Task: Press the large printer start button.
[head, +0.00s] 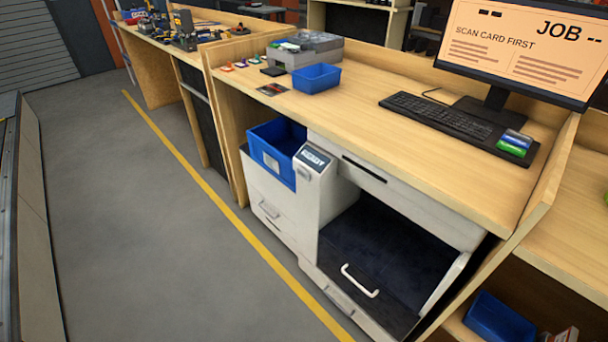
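The large white printer (308,215) stands under the wooden desk, in the middle of the head view. Its control panel (314,158) is on the upper front corner and has a small lit display with text that seems to read "READY". A start button is too small to make out clearly on the panel. A dark open bay with a white handle (360,283) is at the printer's right. Neither of my grippers is in view.
A blue bin (276,152) sits beside the panel. The desk (340,106) holds a small blue tray (316,78), a keyboard (437,115) and a monitor (522,45) reading "SCAN CARD FIRST". The grey floor (130,220) left of the yellow line is clear. A conveyor edge (20,210) is at far left.

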